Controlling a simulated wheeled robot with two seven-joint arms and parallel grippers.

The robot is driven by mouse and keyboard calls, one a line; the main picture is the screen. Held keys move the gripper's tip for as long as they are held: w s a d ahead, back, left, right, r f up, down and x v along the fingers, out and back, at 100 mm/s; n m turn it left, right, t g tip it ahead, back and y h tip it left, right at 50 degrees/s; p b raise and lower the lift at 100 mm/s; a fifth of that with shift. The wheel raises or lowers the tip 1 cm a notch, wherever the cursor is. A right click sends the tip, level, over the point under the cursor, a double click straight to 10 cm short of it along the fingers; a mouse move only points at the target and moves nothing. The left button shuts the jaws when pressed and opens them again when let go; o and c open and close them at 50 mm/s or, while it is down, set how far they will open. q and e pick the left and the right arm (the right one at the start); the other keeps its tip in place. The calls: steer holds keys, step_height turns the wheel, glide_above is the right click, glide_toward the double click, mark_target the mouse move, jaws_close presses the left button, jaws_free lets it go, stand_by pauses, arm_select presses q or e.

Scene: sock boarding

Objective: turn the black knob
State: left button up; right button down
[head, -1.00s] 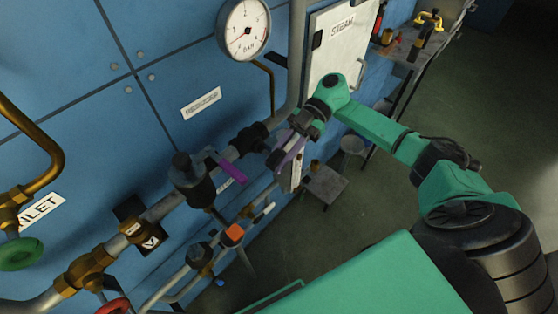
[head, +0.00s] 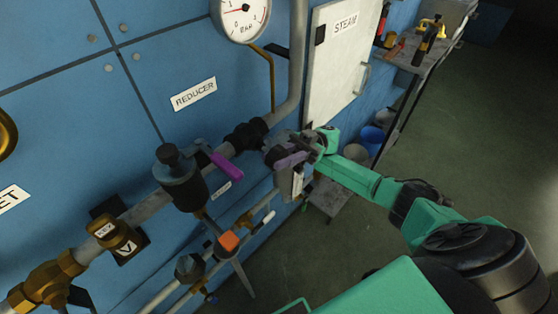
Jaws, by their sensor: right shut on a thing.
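My right gripper (head: 287,158), with purple fingers, is shut on the black knob near the right end of the grey pipe. The fingers cover the knob almost wholly, so its shape and angle cannot be told. A pale grey box-like part (head: 292,183) shows just below the jaws. Another black cap or knob (head: 168,154) tops the dark reducer valve farther left on the pipe, and no gripper is at it. My left gripper is out of view.
A round pressure gauge (head: 240,15) and a white steam cabinet (head: 335,75) are above. A low stool (head: 329,197) and open floor lie right.

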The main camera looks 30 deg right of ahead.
mark_target(279, 147)
steer(key=shift+r, duration=0.1)
stand_by(0.3)
steer(key=c, duration=0.7)
jaws_free()
step_height(279, 147, up, 20)
steer(key=shift+f, duration=0.1)
